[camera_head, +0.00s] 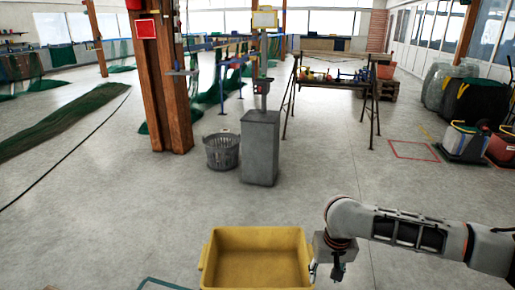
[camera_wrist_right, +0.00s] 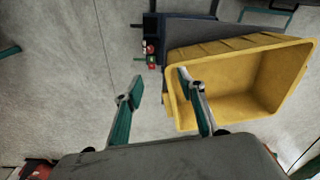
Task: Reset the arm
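My right arm (camera_head: 405,228) comes in from the right in the head view, bent down at the wrist. My right gripper (camera_head: 326,271) hangs beside the right edge of a yellow tub (camera_head: 258,260). In the right wrist view, the two fingers of this gripper (camera_wrist_right: 160,92) are spread apart with nothing between them. The yellow tub (camera_wrist_right: 245,88) shows there on the right, and one finger overlaps its near edge in the picture; I cannot tell if they touch. The tub looks empty. My left arm and gripper are in no view.
A grey pedestal (camera_head: 260,148) and a grey basket (camera_head: 222,151) stand ahead. A wooden post (camera_head: 160,80) rises behind them to the left. A work table (camera_head: 335,83) with small items is farther back. Bins (camera_head: 463,140) stand at the right. Open floor lies between.

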